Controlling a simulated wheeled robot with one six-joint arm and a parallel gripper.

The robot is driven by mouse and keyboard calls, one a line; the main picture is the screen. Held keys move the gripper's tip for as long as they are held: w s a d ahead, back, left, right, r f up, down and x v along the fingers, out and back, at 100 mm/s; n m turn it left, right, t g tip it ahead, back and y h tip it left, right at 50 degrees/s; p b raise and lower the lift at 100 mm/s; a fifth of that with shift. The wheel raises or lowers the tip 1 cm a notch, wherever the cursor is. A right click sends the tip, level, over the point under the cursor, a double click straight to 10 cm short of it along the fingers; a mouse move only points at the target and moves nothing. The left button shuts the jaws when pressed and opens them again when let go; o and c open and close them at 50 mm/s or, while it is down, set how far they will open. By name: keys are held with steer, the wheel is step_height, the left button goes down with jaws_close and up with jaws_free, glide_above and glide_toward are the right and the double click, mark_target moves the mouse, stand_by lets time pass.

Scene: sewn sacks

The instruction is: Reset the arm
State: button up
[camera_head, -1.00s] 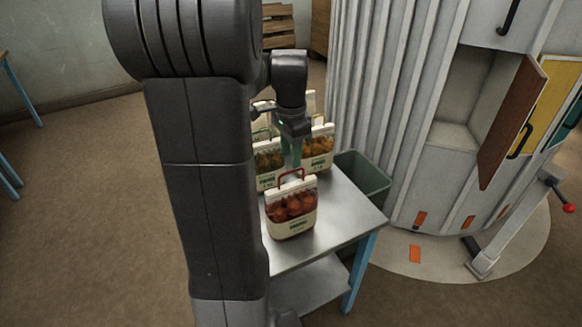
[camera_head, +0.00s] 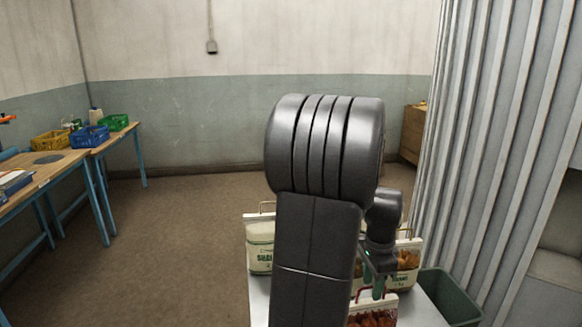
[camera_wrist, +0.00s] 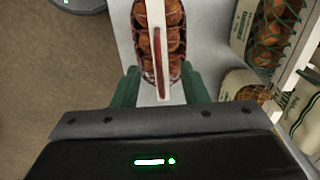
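My gripper (camera_head: 378,284) is open, pointing down above the table. In the wrist view its two green fingers (camera_wrist: 158,90) stand apart on either side of a sack with orange-brown contents, dark netting and a red-and-white handle (camera_wrist: 157,50). No finger visibly presses on this sack. In the head view the same sack (camera_head: 375,318) shows only at the bottom edge, partly behind my arm, which hides much of the tabletop.
A pale sack (camera_head: 260,248) and a netted sack (camera_head: 408,262) stand upright on the metal table (camera_head: 425,317). A dark green bin (camera_head: 448,297) is beside it. A corrugated grey wall rises at right. Workbenches with baskets (camera_head: 88,137) stand far left.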

mark_target(370, 301)
step_height(370, 301, down, 5)
steer(key=shift+f, duration=0.15)
steer(key=shift+r, duration=1.3)
